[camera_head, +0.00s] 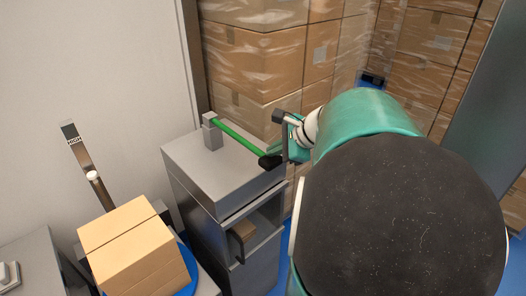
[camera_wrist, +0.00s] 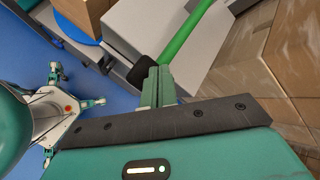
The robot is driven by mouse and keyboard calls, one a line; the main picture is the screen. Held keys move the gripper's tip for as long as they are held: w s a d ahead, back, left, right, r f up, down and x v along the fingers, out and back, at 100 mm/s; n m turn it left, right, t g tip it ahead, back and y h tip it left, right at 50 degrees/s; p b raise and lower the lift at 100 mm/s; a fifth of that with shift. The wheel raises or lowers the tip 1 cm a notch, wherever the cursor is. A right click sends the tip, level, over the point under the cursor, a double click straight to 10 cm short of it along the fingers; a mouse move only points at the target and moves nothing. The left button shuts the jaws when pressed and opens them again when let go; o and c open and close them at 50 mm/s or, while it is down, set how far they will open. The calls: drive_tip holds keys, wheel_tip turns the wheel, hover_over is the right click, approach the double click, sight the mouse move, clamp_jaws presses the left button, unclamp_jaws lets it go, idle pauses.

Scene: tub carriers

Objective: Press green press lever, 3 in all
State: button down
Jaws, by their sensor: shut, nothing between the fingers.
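The green press lever (camera_head: 238,136) runs from a small grey post (camera_head: 212,132) on top of a grey cabinet (camera_head: 188,160) to a black knob (camera_head: 269,162) at its right end. In the wrist view the green lever (camera_wrist: 188,32) and black knob (camera_wrist: 141,70) show just beyond my fingertips. My gripper (camera_head: 276,151) is shut and empty at the knob end of the lever. In the wrist view its fingers (camera_wrist: 157,76) are together, close beside the knob. I cannot tell whether they touch it.
An open slot (camera_head: 250,228) with a brown item in it is in the cabinet front. A cardboard box (camera_head: 138,250) sits on a blue round plate at the lower left. Wrapped box stacks (camera_head: 262,60) stand behind. A metal post (camera_head: 85,165) stands at the left.

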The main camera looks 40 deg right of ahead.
sight(277, 160)
drive_tip(key=shift+f, duration=1.9)
idle(1.9)
drive_tip(key=shift+r, duration=2.95)
drive_tip(key=shift+r, duration=0.1)
wheel_tip(277, 160, up, 5)
drive_tip(key=shift+f, duration=0.1)
